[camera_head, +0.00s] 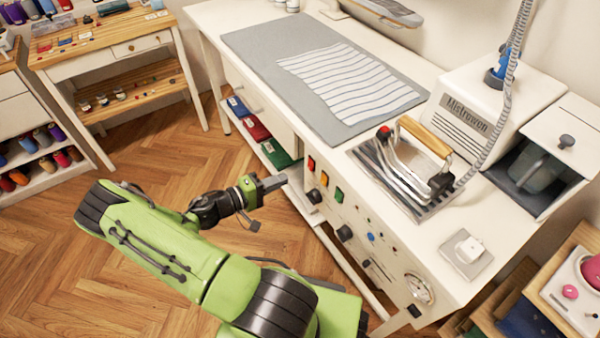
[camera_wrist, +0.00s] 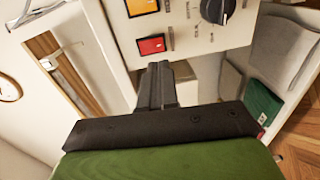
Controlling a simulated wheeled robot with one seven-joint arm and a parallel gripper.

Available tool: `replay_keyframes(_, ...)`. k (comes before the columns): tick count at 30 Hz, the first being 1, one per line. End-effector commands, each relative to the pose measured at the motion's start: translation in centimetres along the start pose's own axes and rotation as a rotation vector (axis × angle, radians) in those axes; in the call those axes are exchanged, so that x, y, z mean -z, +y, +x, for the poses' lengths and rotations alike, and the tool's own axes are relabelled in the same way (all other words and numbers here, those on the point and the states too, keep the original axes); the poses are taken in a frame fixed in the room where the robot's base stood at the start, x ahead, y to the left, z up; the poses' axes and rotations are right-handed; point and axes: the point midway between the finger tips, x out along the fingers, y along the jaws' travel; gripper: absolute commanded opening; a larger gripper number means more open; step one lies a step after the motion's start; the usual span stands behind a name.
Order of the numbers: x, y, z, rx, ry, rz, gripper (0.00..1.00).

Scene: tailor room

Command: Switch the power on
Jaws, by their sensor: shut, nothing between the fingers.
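The ironing station's front control panel (camera_head: 345,215) carries a red switch (camera_head: 311,164), an orange switch (camera_head: 324,179) and a green switch (camera_head: 339,196) in a slanting row. Which one is the power switch, I cannot tell. In the wrist view the red switch (camera_wrist: 152,45) is just beyond my fingertips, with the orange switch (camera_wrist: 142,7) above it and a black knob (camera_wrist: 217,10) to the right. My gripper (camera_head: 282,181) is shut and empty, pointing at the panel's left end. It also shows in the wrist view (camera_wrist: 160,72), seemingly a little short of the panel.
An iron (camera_head: 415,160) rests on its rack on the tabletop, beside the white steam unit (camera_head: 490,110). A striped cloth (camera_head: 350,85) lies on the grey mat (camera_head: 260,45). Folded fabrics (camera_head: 275,152) lie on the shelf below. The wooden floor (camera_head: 130,165) left of my arm is clear.

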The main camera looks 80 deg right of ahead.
Motion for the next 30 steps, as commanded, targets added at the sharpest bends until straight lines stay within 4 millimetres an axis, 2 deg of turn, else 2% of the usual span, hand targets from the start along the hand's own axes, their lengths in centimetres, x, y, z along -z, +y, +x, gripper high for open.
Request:
replay_keyframes(1,-0.2,-0.2,1.3,-0.001,-0.006,-0.001,0.00)
replay_keyframes(6,-0.1,-0.2,4.8,0.000,-0.005,-0.001,0.00)
replay_keyframes(11,-0.1,-0.1,6.8,0.001,-0.003,0.000,0.00)
replay_keyframes(30,0.0,-0.2,7.7,-0.038,0.000,-0.001,0.00)
